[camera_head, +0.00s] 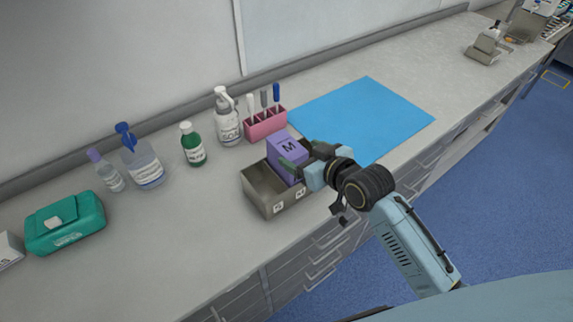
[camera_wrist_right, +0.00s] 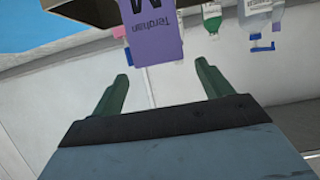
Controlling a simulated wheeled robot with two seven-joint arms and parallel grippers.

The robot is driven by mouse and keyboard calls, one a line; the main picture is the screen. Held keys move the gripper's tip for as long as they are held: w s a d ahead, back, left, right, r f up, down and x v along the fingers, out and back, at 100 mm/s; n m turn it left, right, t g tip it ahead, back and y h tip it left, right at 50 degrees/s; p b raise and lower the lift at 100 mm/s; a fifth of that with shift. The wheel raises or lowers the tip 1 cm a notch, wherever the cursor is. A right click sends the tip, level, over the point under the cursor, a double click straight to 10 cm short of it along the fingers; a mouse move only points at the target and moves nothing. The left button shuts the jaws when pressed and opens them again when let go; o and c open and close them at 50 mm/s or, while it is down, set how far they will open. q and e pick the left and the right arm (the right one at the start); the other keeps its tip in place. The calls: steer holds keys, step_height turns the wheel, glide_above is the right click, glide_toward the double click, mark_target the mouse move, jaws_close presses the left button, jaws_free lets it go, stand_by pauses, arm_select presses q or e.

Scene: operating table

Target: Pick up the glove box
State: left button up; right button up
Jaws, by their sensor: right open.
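The glove box is a purple box marked with a large "M" (camera_head: 287,147). It stands in a grey metal holder (camera_head: 258,190) on the counter and rises above its rim. My right gripper (camera_head: 297,157) is at the right side of the box in the head view, open, with one green finger overlapping the box face. In the right wrist view the box (camera_wrist_right: 153,32) shows at the top, just beyond the open, empty fingertips (camera_wrist_right: 163,72) and roughly in line with the gap between them. Whether a finger touches it I cannot tell. My left gripper is out of view.
A pink holder with pens (camera_head: 266,124), a white pump bottle (camera_head: 228,120), a green bottle (camera_head: 193,146) and a spray bottle (camera_head: 143,166) stand behind and left. A teal wipes pack (camera_head: 64,224) lies far left. A flat blue mat (camera_head: 375,112) lies right of the box.

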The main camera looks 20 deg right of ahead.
mark_target(292, 149)
steer(key=shift+p+x, duration=0.3)
steer(key=shift+x, duration=3.25)
steer(key=shift+s+a+f, duration=0.1)
steer(key=shift+f, duration=0.05)
steer(key=c, duration=1.4)
steer(key=shift+c, duration=1)
